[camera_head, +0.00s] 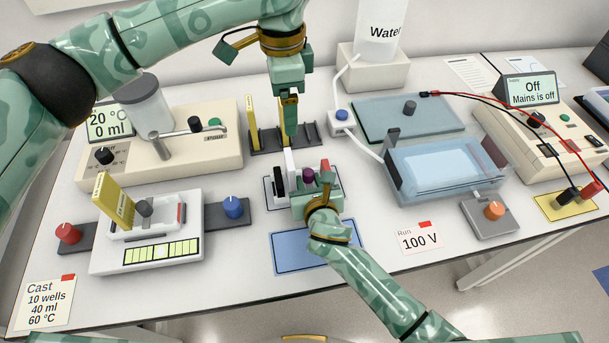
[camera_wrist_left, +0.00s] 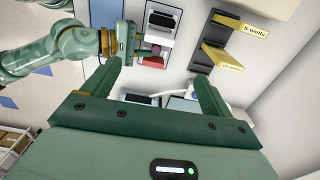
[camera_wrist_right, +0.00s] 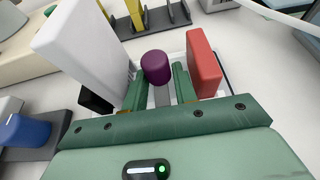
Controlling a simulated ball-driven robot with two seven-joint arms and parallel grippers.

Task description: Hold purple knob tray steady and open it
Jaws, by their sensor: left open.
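The purple knob (camera_head: 308,175) stands on a small white tray unit between a black block (camera_head: 279,181) and a red block (camera_head: 325,168). My right gripper (camera_wrist_right: 158,78) is at the knob, its two fingers close against either side of the purple knob (camera_wrist_right: 156,64). A tall white block (camera_wrist_right: 85,45) stands left of the fingers and the red block (camera_wrist_right: 203,62) right of them. My left gripper (camera_head: 289,132) points down behind the tray, by the comb rack. Its fingers (camera_wrist_left: 158,75) are wide apart and empty in the left wrist view.
The dark rack (camera_head: 262,143) holds yellow combs behind the tray. A blue mat (camera_head: 290,252) lies in front. The casting unit (camera_head: 195,245) with a blue knob (camera_head: 233,207) stands left, and the clear gel tank (camera_head: 435,170) right. Little free room lies between the arms.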

